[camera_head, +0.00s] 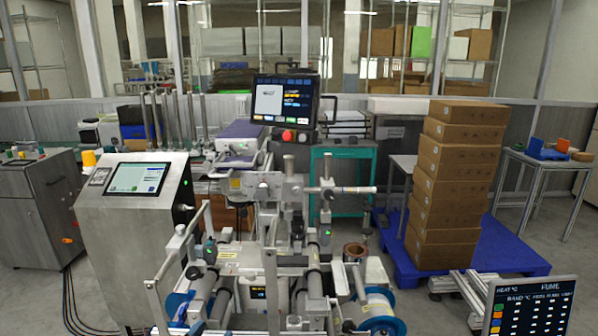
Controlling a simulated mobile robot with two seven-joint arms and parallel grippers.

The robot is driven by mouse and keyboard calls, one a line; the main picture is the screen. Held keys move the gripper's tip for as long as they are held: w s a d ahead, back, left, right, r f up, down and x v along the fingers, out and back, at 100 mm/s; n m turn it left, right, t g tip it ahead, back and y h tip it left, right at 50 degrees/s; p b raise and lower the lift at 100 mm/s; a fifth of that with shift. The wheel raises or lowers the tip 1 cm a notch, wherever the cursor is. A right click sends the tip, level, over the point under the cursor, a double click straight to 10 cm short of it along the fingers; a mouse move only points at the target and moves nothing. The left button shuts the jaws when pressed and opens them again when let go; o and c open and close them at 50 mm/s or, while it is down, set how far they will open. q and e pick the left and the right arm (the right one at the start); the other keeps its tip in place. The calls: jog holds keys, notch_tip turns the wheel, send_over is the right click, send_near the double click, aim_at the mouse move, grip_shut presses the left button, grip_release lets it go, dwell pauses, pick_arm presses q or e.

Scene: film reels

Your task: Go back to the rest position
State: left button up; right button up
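Neither of my grippers shows in the head view, and I cannot make out either arm. A film and roller machine (285,200) stands in the middle foreground. A white reel with a blue rim (375,310) sits low at its right front. Another blue-rimmed reel (185,308) sits low at its left front, partly behind the machine's frame bars. A small copper-coloured roll (354,252) sits upright on the machine's right side. The lower parts of the machine are cut off by the picture's bottom edge.
A metal control cabinet with a screen (138,178) stands left of the machine. Stacked cardboard boxes (452,190) stand on a blue pallet (490,250) to the right. A display panel (530,305) is at the lower right. Cables lie on the floor at lower left.

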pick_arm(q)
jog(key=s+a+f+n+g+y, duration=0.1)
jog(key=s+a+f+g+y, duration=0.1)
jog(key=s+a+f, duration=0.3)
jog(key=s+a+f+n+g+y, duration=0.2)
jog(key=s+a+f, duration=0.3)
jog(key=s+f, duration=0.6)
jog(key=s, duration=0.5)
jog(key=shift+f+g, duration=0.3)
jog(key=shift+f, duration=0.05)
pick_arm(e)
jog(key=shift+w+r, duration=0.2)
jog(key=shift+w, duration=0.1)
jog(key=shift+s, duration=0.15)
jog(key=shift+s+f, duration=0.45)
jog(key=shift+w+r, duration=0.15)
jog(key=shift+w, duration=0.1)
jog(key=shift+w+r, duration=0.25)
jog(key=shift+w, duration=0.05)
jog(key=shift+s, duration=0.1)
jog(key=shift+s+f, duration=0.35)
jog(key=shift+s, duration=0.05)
